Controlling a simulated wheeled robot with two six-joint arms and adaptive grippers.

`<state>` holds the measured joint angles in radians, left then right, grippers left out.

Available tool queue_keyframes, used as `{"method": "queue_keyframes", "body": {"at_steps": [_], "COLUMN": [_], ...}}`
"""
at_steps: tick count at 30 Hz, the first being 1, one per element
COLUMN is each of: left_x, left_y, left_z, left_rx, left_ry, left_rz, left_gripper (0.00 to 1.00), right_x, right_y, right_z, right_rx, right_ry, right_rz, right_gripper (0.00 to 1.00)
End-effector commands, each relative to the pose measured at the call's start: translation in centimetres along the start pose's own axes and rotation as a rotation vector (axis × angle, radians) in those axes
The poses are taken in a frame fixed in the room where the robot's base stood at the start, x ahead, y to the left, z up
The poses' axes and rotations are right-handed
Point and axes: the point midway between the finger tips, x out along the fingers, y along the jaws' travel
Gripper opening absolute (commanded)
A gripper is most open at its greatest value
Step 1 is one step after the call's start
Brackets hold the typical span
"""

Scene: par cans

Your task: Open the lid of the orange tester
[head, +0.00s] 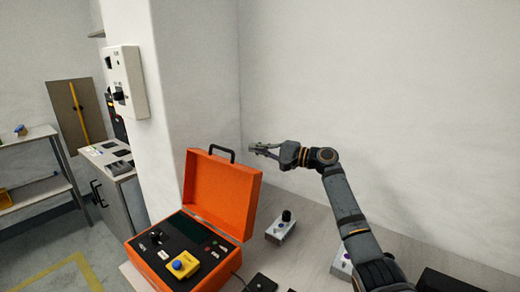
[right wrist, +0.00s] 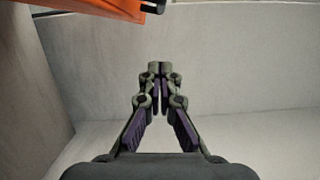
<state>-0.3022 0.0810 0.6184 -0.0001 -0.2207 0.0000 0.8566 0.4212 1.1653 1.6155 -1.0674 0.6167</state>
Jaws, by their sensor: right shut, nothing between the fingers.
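The orange tester (head: 200,235) is a case on the bench, with a dark panel holding a yellow block with a blue button. Its lid (head: 220,195) stands raised at the back, with a dark handle (head: 222,151) on its upper edge. My right gripper (head: 256,149) is shut and empty, in the air to the right of the lid's top and apart from it. In the right wrist view, the gripper (right wrist: 159,68) has its fingertips together, and an orange edge of the lid (right wrist: 80,10) shows at the upper left. My left gripper is not in view.
A small grey box with a black knob (head: 281,228) stands on the bench right of the tester, and another (head: 341,264) lies near my right arm. A white wall switch box (head: 125,82) is on the pillar at left. The wall is close behind the bench.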

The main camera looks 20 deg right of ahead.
Motion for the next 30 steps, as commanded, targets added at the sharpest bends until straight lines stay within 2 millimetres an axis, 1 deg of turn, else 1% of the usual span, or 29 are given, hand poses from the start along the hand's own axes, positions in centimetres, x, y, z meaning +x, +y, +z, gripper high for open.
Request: {"method": "queue_keyframes", "body": {"at_steps": [1, 3, 9, 13, 18, 21, 30], "left_x": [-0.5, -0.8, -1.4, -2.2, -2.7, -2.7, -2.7], "left_y": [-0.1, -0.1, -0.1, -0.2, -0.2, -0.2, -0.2], "left_z": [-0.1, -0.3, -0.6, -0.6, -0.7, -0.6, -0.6], "left_rx": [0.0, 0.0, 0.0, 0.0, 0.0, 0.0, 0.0], "left_ry": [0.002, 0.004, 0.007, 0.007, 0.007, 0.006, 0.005], "left_rz": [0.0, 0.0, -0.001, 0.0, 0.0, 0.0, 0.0], "left_gripper": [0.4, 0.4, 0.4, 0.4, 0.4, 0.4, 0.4], "right_x": [1.2, 2.5, 6.1, 6.3, 6.6, 6.7, 6.7], "right_y": [-0.4, -0.3, -0.2, -0.2, -0.1, 0.0, 0.0], "right_z": [0.2, 0.1, 0.2, 2.2, 3.6, 3.9, 4.0], "right_rx": [0.003, 0.003, 0.002, -0.001, -0.001, -0.001, -0.002], "right_ry": [-0.004, -0.002, -0.003, -0.002, -0.001, 0.0, 0.0], "right_rz": [-0.002, -0.003, 0.0, 0.001, 0.001, 0.001, 0.001], "right_gripper": [0.0, 0.0, 0.0, 0.0, 0.0, 0.0, 0.0]}}
